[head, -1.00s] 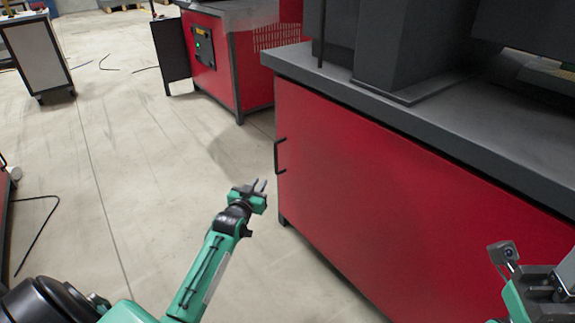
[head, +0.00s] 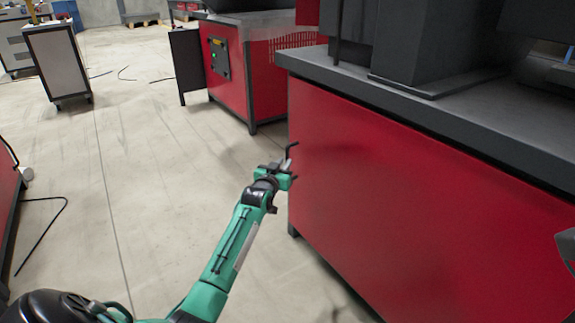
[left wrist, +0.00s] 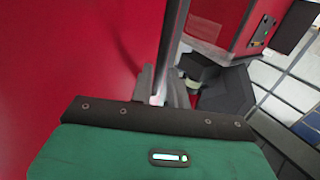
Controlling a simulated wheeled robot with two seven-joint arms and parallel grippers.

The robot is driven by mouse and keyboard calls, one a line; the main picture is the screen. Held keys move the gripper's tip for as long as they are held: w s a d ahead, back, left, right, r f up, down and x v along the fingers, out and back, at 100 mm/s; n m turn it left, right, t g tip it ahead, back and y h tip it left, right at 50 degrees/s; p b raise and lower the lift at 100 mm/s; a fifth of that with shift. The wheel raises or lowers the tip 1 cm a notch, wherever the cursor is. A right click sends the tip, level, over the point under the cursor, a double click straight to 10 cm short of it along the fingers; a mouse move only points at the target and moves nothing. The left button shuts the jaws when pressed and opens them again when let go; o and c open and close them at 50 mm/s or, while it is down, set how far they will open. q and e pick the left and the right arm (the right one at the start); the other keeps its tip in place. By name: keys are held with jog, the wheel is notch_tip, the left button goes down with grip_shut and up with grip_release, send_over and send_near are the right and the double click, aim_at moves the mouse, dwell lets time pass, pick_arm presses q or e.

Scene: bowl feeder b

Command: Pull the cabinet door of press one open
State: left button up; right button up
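The red cabinet door (head: 400,190) of the press is flush with the cabinet front. Its dark bracket handle (head: 292,147) sticks out at the door's left edge. The handle also shows as an upright bar in the left wrist view (left wrist: 176,40). My left gripper (head: 287,167) is at the handle, and in the left wrist view its fingers (left wrist: 161,92) lie on either side of the bar. Whether they press on it is not clear. Only a grey piece, probably part of my right arm, shows at the head view's right edge; no right fingers show.
A dark grey worktop (head: 450,120) overhangs the door. Another red machine (head: 250,75) with a control panel stands behind to the left. A pale panel on wheels (head: 57,62) stands far left. The floor (head: 150,200) left of the cabinet is mostly clear, with a black cable (head: 45,235) lying there.

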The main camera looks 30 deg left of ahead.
aim_at(287, 159)
pick_arm(q)
jog(key=shift+w+a+b, duration=0.2)
jog(key=shift+w+b, duration=0.2)
jog(key=shift+w, duration=0.5)
jog(key=shift+w+a+b, duration=0.15)
jog(key=shift+w+b, duration=0.2)
jog(key=shift+w, duration=0.55)
grip_shut()
